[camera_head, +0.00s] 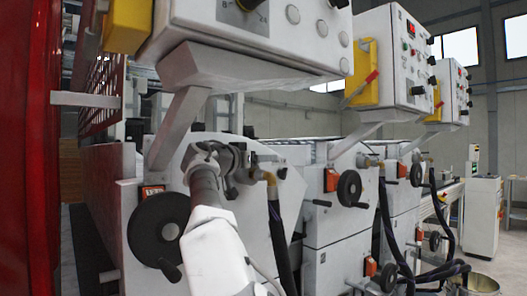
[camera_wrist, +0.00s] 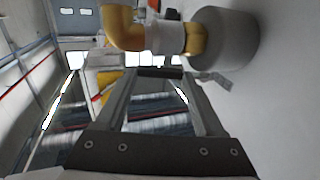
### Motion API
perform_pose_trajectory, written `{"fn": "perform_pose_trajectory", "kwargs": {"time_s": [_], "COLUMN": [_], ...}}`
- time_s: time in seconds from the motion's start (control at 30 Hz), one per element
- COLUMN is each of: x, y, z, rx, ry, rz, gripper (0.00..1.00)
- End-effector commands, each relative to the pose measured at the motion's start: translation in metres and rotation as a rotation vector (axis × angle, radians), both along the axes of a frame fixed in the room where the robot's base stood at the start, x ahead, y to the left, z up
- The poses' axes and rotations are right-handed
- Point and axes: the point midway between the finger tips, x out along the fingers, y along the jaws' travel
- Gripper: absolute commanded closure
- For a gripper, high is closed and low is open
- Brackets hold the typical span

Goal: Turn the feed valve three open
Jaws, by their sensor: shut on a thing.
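A feed valve (camera_head: 281,173) with a brass elbow and a dark hose below it sits on the side of the nearest machine unit. In the wrist view its brass elbow (camera_wrist: 124,28), a white middle piece and a wide grey round fitting (camera_wrist: 228,38) fill the top. A dark lever grip (camera_wrist: 160,72) lies crosswise just below the valve body. My gripper (camera_head: 232,160) is at this valve; in the wrist view its fingertips (camera_wrist: 158,74) are closed around the lever grip. I see no number on the valve. The lever's exact angle is hard to tell.
A black handwheel (camera_head: 160,228) is left of my arm. A control box (camera_head: 255,30) overhangs above. Further units with similar valves (camera_head: 372,163), handwheels (camera_head: 349,188) and hoses stand to the right. A red panel (camera_head: 28,150) borders the left. Open floor shows at far right.

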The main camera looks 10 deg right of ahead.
Motion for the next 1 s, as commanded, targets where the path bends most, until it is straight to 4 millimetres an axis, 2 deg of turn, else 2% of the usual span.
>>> {"fn": "perform_pose_trajectory", "kwargs": {"time_s": [0.3,0.7,0.73,0.9,1.0], "x": [-0.0016,-0.0019,-0.0019,-0.0018,-0.0019], "y": [0.0038,0.0037,0.0037,0.0037,0.0036], "z": [0.0012,0.0005,0.0005,0.0003,0.0002], "rx": [0.0,0.001,0.001,0.0,0.001], "ry": [-0.001,-0.002,-0.002,-0.001,-0.001], "rz": [-0.068,-0.073,-0.073,-0.073,-0.073], "gripper": [1.0,1.0,0.28,0.0,0.0]}}
